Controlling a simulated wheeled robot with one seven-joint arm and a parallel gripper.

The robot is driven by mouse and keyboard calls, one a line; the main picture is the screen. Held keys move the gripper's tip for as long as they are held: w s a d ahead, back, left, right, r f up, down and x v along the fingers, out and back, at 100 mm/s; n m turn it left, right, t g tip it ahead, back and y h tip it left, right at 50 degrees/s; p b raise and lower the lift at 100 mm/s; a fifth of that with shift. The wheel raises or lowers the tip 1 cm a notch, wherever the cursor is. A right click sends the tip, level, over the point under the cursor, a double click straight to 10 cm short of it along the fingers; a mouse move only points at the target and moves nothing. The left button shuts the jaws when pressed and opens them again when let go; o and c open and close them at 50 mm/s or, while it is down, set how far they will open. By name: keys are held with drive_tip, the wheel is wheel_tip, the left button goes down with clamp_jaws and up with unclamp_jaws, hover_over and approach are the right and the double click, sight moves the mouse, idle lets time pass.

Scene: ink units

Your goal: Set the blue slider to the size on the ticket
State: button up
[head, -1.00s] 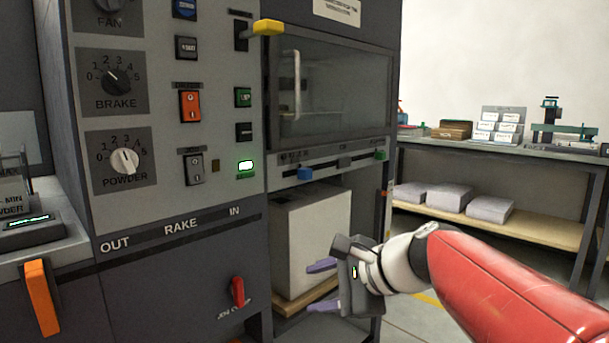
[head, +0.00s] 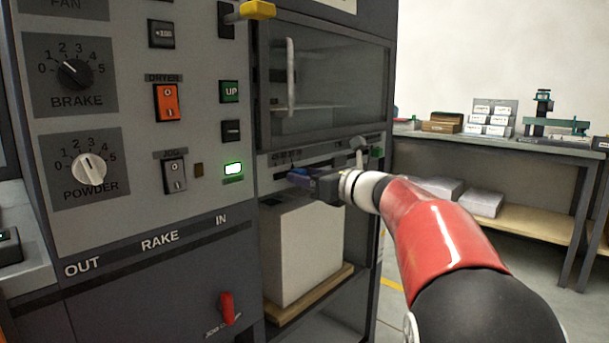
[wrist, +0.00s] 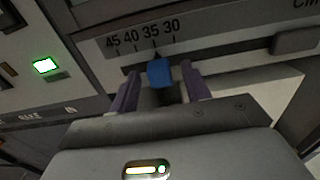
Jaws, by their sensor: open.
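The blue slider (wrist: 160,72) sits on a rail under a printed scale (wrist: 145,35) reading 45, 40, 35, 30 in the wrist view. Its top is close to the 35 mark. My gripper (wrist: 161,84) is open, with one purple finger on each side of the slider; small gaps seem to show, so I cannot tell if either touches. In the head view my gripper (head: 303,178) is at the rail below the glass window and largely hides the slider. I cannot make out a readable size ticket in either view.
The control panel (head: 130,130) with knobs and switches stands left of my arm. A lit green indicator (head: 233,168) is near the gripper. A paper stack (head: 300,250) stands below. A bench (head: 480,145) is at the right.

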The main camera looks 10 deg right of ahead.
drive_tip(key=shift+w+a, duration=0.25)
drive_tip(key=shift+w, duration=0.1)
clamp_jaws()
drive_tip(key=shift+w+d+p, duration=0.4)
drive_tip(key=shift+d, duration=0.2)
drive_tip(key=shift+w+d+p, duration=0.35)
drive_tip(key=shift+d, duration=0.2)
drive_tip(key=shift+r, duration=0.1)
unclamp_jaws()
drive_tip(key=shift+w, duration=0.1)
